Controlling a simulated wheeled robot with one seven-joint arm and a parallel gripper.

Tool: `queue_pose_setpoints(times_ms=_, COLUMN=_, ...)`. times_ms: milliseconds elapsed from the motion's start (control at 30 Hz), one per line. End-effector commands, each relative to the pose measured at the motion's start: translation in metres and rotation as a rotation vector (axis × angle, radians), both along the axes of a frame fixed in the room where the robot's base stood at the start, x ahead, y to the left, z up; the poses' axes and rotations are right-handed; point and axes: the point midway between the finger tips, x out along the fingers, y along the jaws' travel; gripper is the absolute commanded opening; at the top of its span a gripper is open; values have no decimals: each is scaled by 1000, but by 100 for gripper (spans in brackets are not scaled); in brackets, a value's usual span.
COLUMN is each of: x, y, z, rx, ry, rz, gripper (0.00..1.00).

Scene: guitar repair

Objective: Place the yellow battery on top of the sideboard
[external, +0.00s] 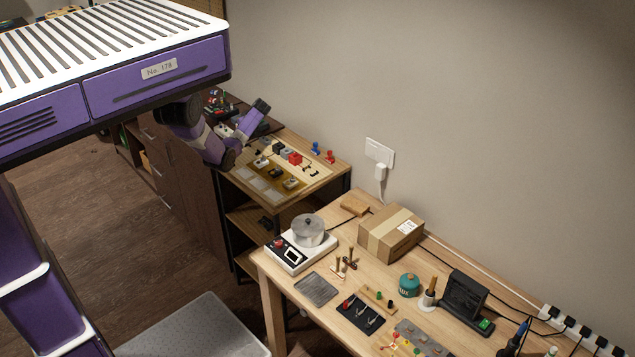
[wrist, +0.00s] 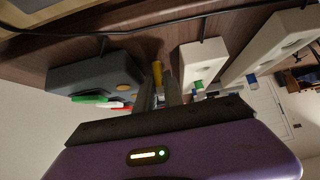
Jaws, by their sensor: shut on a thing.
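The yellow battery (wrist: 157,72) shows as a small yellow cylinder at the fingertips of my gripper (wrist: 160,90) in the wrist view. My gripper is shut on it, and the fingers hide part of it. A dark brown wood surface (wrist: 150,45), which looks like the sideboard top, lies beyond the fingers; I cannot tell whether the battery touches it. In the external view the dark brown sideboard (external: 172,172) stands at the left behind my purple arm. The arm's end is near its top, but the fingers and battery cannot be made out there.
In the wrist view a dark grey device (wrist: 95,75) sits left of the fingers, and white boxes (wrist: 203,62) sit to the right, with black cables near them. In the external view a shelf table (external: 318,180) with small parts adjoins the sideboard, and a cluttered workbench (external: 330,268) stands in front.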

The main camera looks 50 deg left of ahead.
Motion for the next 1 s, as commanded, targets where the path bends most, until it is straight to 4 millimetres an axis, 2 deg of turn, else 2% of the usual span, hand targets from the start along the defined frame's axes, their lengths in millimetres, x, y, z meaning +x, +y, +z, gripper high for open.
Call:
queue_pose_setpoints(times_ms=33, x=0, y=0, z=-3, rx=0, ry=0, rz=0, gripper=0)
queue_pose_setpoints(times_ms=67, x=0, y=0, z=-3, rx=0, ry=0, rz=0, gripper=14)
queue_pose_setpoints(times_ms=100, x=0, y=0, z=-2, rx=0, ry=0, rz=0, gripper=21)
queue_pose_setpoints(times_ms=533, x=1, y=-2, z=4, rx=1, ry=-1, rz=-1, gripper=21)
queue_pose_setpoints(times_ms=667, x=1, y=-16, z=17, rx=2, ry=-2, rz=-2, gripper=21)
queue_pose_setpoints(times_ms=1000, x=1, y=-65, z=65, rx=1, ry=-3, rz=-1, gripper=21)
